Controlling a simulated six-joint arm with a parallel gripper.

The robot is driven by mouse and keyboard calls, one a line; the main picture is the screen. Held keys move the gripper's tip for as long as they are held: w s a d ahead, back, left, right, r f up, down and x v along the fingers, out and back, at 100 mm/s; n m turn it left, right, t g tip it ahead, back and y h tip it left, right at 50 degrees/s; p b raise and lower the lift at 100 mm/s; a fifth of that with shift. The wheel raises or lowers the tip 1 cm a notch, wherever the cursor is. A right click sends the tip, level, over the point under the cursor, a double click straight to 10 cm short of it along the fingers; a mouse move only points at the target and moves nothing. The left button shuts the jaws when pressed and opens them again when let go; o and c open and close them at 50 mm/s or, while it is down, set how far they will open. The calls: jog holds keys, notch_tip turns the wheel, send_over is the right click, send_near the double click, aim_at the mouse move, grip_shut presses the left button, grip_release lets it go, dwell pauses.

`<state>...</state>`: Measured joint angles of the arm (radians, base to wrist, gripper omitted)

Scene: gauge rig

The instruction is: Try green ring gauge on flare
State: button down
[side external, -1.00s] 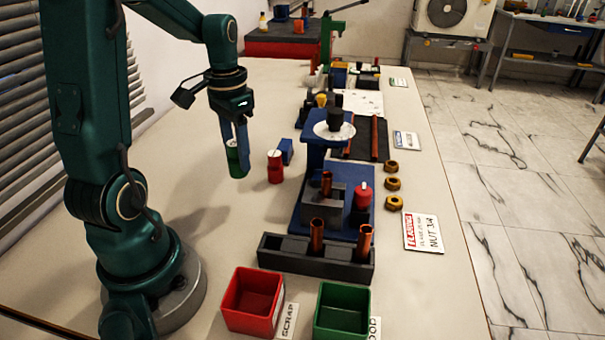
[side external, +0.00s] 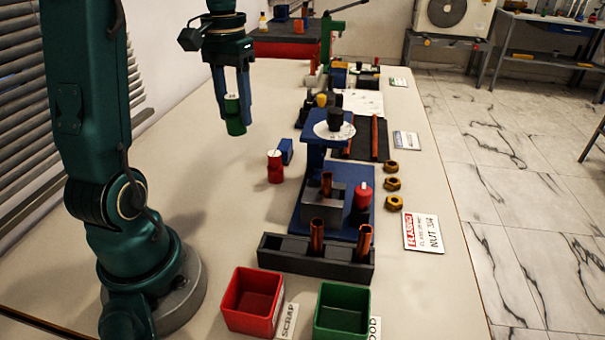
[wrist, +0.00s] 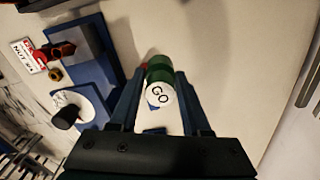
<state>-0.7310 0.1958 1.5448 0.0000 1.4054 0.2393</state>
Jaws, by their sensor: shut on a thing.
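My gripper (side external: 233,112) is shut on the green ring gauge (side external: 235,123) and holds it above the table, left of the blue flaring rig (side external: 283,207). In the wrist view the gauge (wrist: 158,70) sits between the fingers (wrist: 155,98), and its white end face reads GO. A copper tube (side external: 327,184) stands upright in the grey clamp block (side external: 322,207) on the rig; its flare is too small to make out. The gauge is well apart from this tube.
A red gauge (side external: 275,170) and a blue block (side external: 286,151) stand left of the rig. A dark rack (side external: 290,252) holds two copper tubes in front. Red (side external: 252,300) and green (side external: 342,310) bins stand nearest. Brass nuts (side external: 392,184) lie on the right.

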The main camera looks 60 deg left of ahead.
jog(key=w+d+m, duration=0.1)
jog(key=w+d, duration=0.2)
jog(key=d, duration=0.2)
jog(key=w+d+m, duration=0.1)
jog(key=w+d, duration=0.2)
jog(key=d, duration=0.2)
jog(key=w+d+r+m, duration=0.1)
jog(key=w+d, duration=0.2)
jog(key=d, duration=0.3)
jog(key=shift+w+m, duration=0.1)
jog(key=shift+m, duration=0.3)
jog(key=shift+a, duration=0.1)
jog(key=shift+f, duration=0.15)
send_over(328, 174)
jog(key=shift+f, duration=2.05)
jog(key=shift+f, duration=1.2)
jog(key=shift+r, duration=0.15)
dwell(0.4)
jog(key=shift+r, duration=2.9)
